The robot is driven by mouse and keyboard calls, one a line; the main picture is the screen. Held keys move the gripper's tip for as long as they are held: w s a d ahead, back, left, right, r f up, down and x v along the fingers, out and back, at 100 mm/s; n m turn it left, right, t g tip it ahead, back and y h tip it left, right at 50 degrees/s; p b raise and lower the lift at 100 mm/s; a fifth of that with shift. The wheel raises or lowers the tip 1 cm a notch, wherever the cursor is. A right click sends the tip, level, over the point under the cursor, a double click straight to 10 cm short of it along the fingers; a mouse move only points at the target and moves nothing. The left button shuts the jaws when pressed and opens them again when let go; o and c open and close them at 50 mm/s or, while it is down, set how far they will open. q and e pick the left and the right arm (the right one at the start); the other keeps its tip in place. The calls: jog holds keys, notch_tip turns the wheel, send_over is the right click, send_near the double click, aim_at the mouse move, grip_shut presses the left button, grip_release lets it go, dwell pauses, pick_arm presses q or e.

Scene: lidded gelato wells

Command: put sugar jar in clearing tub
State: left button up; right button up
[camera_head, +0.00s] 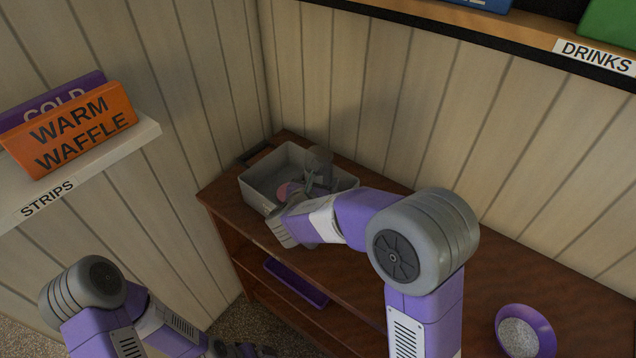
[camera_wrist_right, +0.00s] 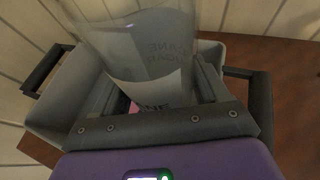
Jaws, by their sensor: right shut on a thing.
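The sugar jar (camera_wrist_right: 145,60) is clear, with a white label and faint "CANE SUGAR" lettering seen reversed. My right gripper (camera_head: 308,184) is shut on it. In the head view the jar (camera_head: 319,158) shows as a greyish cylinder at the far side of the gripper, over the clearing tub. The clearing tub (camera_head: 256,194) is a light grey open box with dark handles, and it also shows behind the jar in the wrist view (camera_wrist_right: 50,112). Whether the jar touches the tub floor is hidden. My left gripper (camera_head: 247,350) is low at the bottom edge, its jaws unclear.
The tub stands on a brown wooden counter (camera_head: 412,258) against the corner walls. Something pink (camera_head: 288,190) shows inside the tub. A purple bowl (camera_head: 524,331) with pale contents is at front right. A purple tray (camera_head: 296,283) lies on the lower shelf. Signed shelves flank above.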

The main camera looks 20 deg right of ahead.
jog(key=shift+f+b, duration=0.6)
jog(key=o, duration=1.1)
jog(key=shift+c, duration=0.2)
jog(key=shift+r+p, duration=0.55)
jog(key=shift+r, duration=0.05)
jog(key=p+v, duration=0.2)
jog(key=v, duration=1)
